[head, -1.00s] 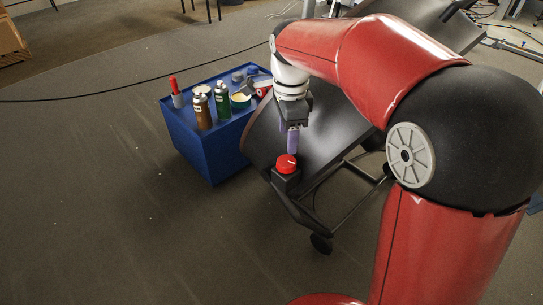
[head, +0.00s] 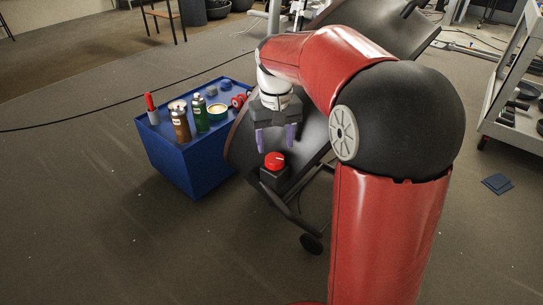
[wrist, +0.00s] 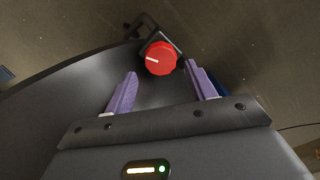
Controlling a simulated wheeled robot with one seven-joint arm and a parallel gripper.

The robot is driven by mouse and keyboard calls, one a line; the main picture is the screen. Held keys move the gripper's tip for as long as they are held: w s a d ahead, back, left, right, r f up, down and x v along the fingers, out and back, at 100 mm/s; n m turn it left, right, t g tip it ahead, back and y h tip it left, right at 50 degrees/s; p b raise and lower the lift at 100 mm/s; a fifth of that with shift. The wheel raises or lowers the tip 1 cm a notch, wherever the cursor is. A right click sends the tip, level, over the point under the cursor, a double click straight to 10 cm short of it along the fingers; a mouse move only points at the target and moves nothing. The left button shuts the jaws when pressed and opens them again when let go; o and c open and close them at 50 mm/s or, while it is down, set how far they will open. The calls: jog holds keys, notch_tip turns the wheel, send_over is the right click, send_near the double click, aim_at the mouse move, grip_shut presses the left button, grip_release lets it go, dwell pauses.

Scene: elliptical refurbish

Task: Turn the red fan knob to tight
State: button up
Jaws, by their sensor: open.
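The red fan knob (head: 274,161) sits on a black block at the near end of the dark curved machine panel (head: 250,153). In the wrist view the knob (wrist: 160,58) shows a white pointer line toward its left side. My gripper (head: 276,140) is open, with its two purple fingers apart and nothing between them. In the head view the fingertips are just above and behind the knob. In the wrist view the knob lies beyond the fingertips (wrist: 162,74), nearer the right finger. I cannot tell whether any finger touches it.
A blue box (head: 200,165) left of the panel carries spray cans (head: 181,124), a red-tipped bottle (head: 151,108) and tins. A shelf cart (head: 510,105) stands at the right. The floor in front is clear.

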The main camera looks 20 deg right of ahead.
aim_at(275, 159)
jog(key=shift+f, duration=2.35)
jog(key=shift+c, duration=0.2)
jog(key=c, duration=0.6)
jog(key=shift+r+m, duration=0.1)
jog(key=shift+m, duration=0.9)
jog(key=shift+c, duration=0.2)
jog(key=shift+m+p, duration=0.45)
jog(key=shift+m, duration=0.85)
jog(key=o, duration=0.7)
